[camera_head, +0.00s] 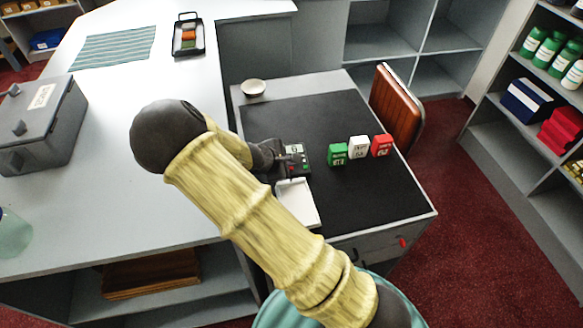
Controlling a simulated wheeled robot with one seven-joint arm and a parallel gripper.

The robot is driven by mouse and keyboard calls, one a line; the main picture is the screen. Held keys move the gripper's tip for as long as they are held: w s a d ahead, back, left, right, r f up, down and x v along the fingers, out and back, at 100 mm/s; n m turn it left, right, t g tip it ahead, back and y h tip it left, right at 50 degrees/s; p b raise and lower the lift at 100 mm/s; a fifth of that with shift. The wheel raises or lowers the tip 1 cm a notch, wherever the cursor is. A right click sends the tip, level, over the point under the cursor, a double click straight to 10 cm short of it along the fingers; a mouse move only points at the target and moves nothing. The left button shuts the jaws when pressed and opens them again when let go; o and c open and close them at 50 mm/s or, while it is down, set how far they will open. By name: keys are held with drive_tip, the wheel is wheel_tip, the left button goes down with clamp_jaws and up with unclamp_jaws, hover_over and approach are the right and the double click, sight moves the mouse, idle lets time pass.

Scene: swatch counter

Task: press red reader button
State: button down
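The reader (296,157) is a small dark device on the black-topped desk, with a pale display and small coloured buttons. A small red spot shows near its lower left, partly hidden by my gripper. My gripper (284,156) is at the reader's left side, its dark fingers reaching over or against it; I cannot tell whether it touches a button. The fingers are too small and dark to show whether they are open or shut. My yellow-sleeved arm crosses the middle of the view and hides part of the desk.
Green (338,153), white (359,147) and red (381,145) blocks stand right of the reader. A white tray (302,206) lies just in front of it. A small bowl (253,88) sits at the desk's back left. The desk's right front is clear.

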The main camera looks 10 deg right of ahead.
drive_tip(key=shift+f+b, duration=0.45)
drive_tip(key=shift+b, duration=0.2)
drive_tip(key=shift+f+b, duration=0.3)
drive_tip(key=shift+b, duration=0.1)
idle(0.9)
drive_tip(key=shift+r, duration=0.15)
drive_tip(key=shift+r+p, duration=0.55)
drive_tip(key=shift+r, duration=0.1)
drive_tip(key=shift+r+p, duration=1.95)
drive_tip(key=shift+r, duration=0.6)
